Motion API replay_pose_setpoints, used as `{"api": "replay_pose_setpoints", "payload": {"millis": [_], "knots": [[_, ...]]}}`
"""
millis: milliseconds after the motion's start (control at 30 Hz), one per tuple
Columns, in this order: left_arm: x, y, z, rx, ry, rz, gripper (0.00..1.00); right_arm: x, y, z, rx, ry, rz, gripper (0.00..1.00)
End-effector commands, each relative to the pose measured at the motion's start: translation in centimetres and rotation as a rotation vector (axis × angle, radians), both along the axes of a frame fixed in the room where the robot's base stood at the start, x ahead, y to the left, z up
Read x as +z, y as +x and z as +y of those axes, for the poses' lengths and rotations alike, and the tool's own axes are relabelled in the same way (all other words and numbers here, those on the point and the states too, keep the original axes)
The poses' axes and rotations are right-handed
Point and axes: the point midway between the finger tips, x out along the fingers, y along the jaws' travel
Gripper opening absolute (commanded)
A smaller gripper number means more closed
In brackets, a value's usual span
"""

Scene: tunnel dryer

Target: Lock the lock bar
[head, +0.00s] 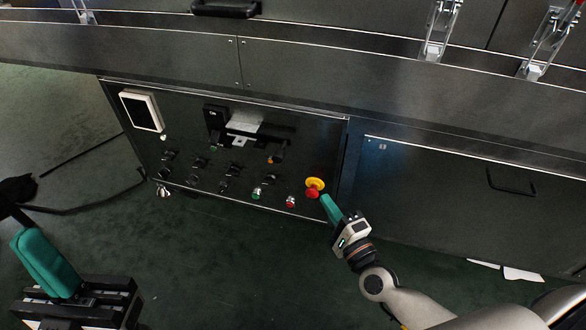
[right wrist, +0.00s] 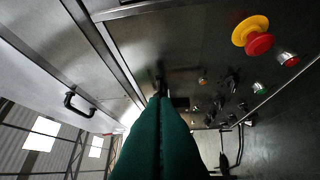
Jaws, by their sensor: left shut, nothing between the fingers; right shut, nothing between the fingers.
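A dark bar-like fitting (head: 259,140), which I take for the lock bar, is on the control panel (head: 320,133) beside a pale plate (head: 243,124) and a black block (head: 214,120). Whether it is locked cannot be told. In the right wrist view dark hardware ahead of the fingertips is too small to tell apart. My right gripper (head: 328,200) is shut and empty, just beside the red and yellow emergency stop button (head: 313,188); it also shows in the right wrist view (right wrist: 160,102). My left gripper (head: 38,238) is shut and empty at lower left, away from the panel.
Metal toggle clamps (head: 440,30) and a black handle (head: 225,9) sit above. A cabinet door (head: 450,200) is at right. The green floor is open in front.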

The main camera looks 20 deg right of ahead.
Motion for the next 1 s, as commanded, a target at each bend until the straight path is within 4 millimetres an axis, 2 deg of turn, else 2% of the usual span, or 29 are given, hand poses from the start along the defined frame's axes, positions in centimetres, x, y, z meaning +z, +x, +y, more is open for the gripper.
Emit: {"api": "replay_pose_setpoints", "payload": {"millis": [167, 267, 633, 800, 1000], "knots": [[-0.1, 0.0, 0.0, 0.000, 0.000, 0.001, 0.00, 0.1, 1.0, 0.1, -0.001, 0.000, -0.002, 0.00], [-0.2, 0.1, 0.0, 0.000, 0.001, 0.000, 0.00, 0.3, 2.5, 0.4, -0.001, 0.002, -0.004, 0.00], [-0.1, 0.2, -0.1, 0.000, 0.004, -0.008, 0.00, 1.2, 10.1, 1.6, 0.000, 0.000, -0.003, 0.00], [0.2, 0.1, 0.0, -0.001, 0.001, -0.009, 0.00, 1.6, 11.5, 3.7, 0.000, 0.000, -0.001, 0.00], [-0.1, 0.1, 0.0, 0.000, 0.001, 0.006, 0.00, 1.7, 12.1, 4.7, 0.000, -0.001, 0.001, 0.00]]}}
